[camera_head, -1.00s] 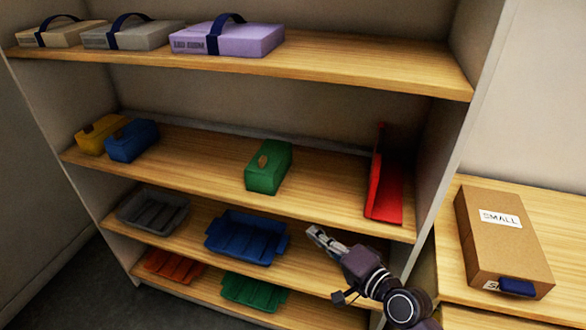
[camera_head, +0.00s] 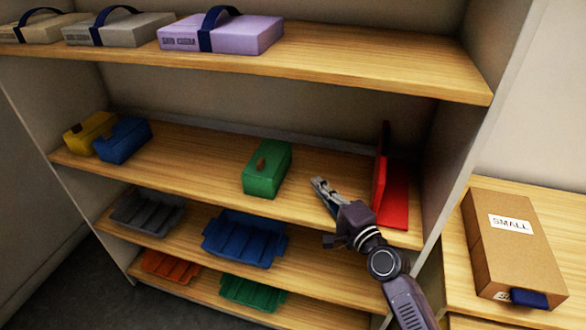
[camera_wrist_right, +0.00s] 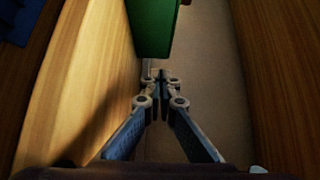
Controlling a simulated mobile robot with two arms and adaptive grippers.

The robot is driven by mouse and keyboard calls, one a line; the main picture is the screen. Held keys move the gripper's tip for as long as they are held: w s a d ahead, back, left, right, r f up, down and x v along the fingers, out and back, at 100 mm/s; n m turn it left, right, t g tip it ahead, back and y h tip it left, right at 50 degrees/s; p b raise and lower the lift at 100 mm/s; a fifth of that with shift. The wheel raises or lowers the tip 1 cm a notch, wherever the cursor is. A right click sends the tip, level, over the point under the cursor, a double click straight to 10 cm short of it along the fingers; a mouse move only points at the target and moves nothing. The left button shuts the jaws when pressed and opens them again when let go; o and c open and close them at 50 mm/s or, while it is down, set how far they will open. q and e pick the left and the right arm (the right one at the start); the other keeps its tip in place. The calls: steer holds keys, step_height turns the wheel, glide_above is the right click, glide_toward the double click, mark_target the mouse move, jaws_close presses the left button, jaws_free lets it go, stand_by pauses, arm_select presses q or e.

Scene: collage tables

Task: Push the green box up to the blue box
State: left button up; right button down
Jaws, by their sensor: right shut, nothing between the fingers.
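The green box (camera_head: 267,168) stands on the middle shelf, right of its centre. The blue box (camera_head: 123,139) stands further left on the same shelf, beside the yellow box (camera_head: 90,132). A wide bare stretch of shelf lies between green and blue. My right gripper (camera_head: 316,182) is shut and empty, to the right of the green box and apart from it. In the right wrist view, the closed fingertips (camera_wrist_right: 160,73) show just below the green box (camera_wrist_right: 153,25). My left gripper is not in view.
A red bookend-like piece (camera_head: 393,190) stands to the right of my gripper on the middle shelf (camera_head: 200,165). The upper shelf (camera_head: 350,70) is overhead. Blue (camera_head: 245,238) and grey (camera_head: 148,212) trays lie below. A cardboard box (camera_head: 512,245) stands at the right.

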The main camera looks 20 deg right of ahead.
glide_toward(286, 161)
steer(key=w+d, duration=0.2)
steer(key=w, duration=0.1)
steer(key=shift+w+b, duration=0.3)
steer(key=shift+b, duration=0.05)
steer(key=shift+w+a, duration=0.35)
steer(key=shift+a, duration=0.15)
steer(key=shift+w+a, duration=0.3)
steer(key=shift+a, duration=0.25)
steer(key=shift+w+a+p, duration=0.3)
steer(key=shift+w+a, duration=0.05)
steer(key=shift+a, duration=0.2)
